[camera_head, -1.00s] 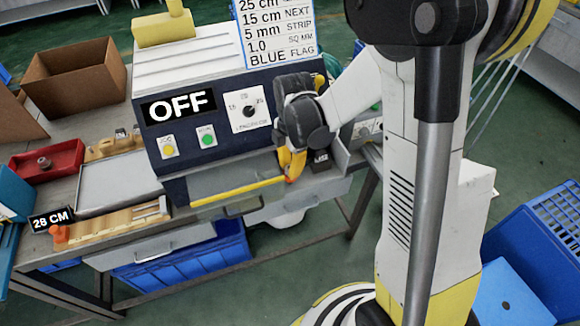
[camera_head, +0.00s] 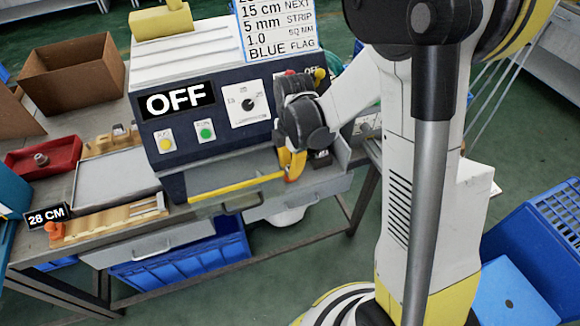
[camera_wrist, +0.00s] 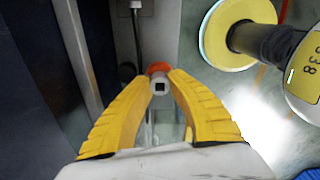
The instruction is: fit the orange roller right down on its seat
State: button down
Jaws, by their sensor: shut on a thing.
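My gripper (camera_wrist: 160,84) is shut on the orange roller, its two yellow fingers closing from both sides. The orange roller (camera_wrist: 158,68) shows at the fingertips in the wrist view as an orange rim, with a pale end with a dark square hole just below it. In the head view my gripper (camera_head: 291,172) is low at the right front of the dark machine, with only a little orange showing at its tips. I cannot make out the seat, or whether the roller touches it; the fingers and arm hide that spot.
The machine (camera_head: 225,150), marked OFF, has a yellow bar (camera_head: 235,188) along its front, left of my gripper. A small black labelled block (camera_head: 321,158) is close at its right. A wooden fixture (camera_head: 110,221) with another orange part (camera_head: 54,231) lies at left.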

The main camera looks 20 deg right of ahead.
jog(key=shift+f+b, duration=0.75)
jog(key=shift+f, duration=0.15)
jog(key=c, duration=1.3)
grip_release()
jog(key=shift+r, duration=0.1)
jog(key=r, duration=1.2)
jog(key=shift+d, duration=0.2)
jog(key=s+r+m+t, duration=0.2)
jog(key=s+m, duration=0.2)
jog(key=m, duration=0.2)
jog(key=s+r+m+t, duration=0.2)
jog(key=s+m, duration=0.2)
jog(key=m, duration=0.3)
jog(key=s+r+m+t, duration=0.2)
jog(key=s+m+t, duration=0.1)
jog(key=m, duration=0.4)
jog(key=shift+s+a+r, duration=0.15)
jog(key=shift+s+r, duration=0.05)
jog(key=shift+s, duration=0.25)
jog(key=shift+s+a+r, duration=0.1)
jog(key=shift+s+r, duration=0.1)
jog(key=shift+s, duration=0.25)
